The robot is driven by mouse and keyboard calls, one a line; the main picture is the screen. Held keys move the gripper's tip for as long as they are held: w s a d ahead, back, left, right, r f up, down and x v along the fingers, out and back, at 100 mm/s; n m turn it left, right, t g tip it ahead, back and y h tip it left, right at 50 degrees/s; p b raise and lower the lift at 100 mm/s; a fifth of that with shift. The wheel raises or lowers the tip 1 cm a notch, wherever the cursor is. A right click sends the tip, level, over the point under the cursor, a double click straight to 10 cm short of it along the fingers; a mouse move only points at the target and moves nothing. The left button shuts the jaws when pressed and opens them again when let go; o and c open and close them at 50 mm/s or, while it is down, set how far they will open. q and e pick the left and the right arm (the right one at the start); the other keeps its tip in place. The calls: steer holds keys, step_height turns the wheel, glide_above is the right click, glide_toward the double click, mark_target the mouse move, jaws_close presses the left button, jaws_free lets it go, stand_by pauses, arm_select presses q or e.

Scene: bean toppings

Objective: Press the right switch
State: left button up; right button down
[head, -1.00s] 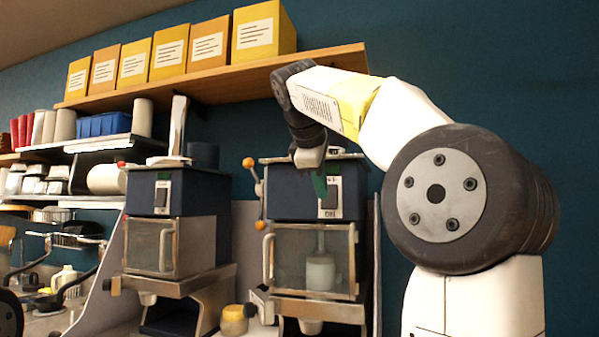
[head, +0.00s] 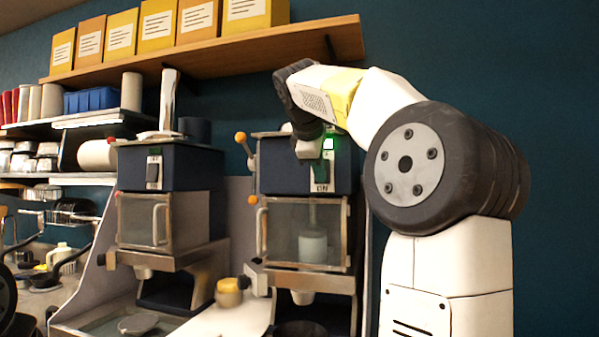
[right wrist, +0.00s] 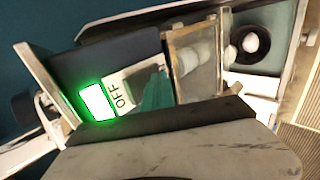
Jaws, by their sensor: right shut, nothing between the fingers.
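The right switch (head: 322,186) is on the upper front of the right dark-blue machine, with an "ON" label at its bottom. A green light (head: 328,143) glows just above it. My left gripper is not in view.
A similar machine (head: 172,205) with its own switch (head: 153,172) stands to the left. A lever with orange knobs (head: 240,137) is between the machines. A wooden shelf (head: 320,42) with several boxes hangs above. A small yellow-topped jar (head: 229,292) stands below.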

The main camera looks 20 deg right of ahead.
steer(key=shift+r, duration=0.15)
steer(key=shift+r, duration=0.75)
steer(key=s+f+v, duration=0.1)
steer(key=v, duration=1.2)
steer(key=shift+a, duration=0.5)
steer(key=shift+s, duration=0.1)
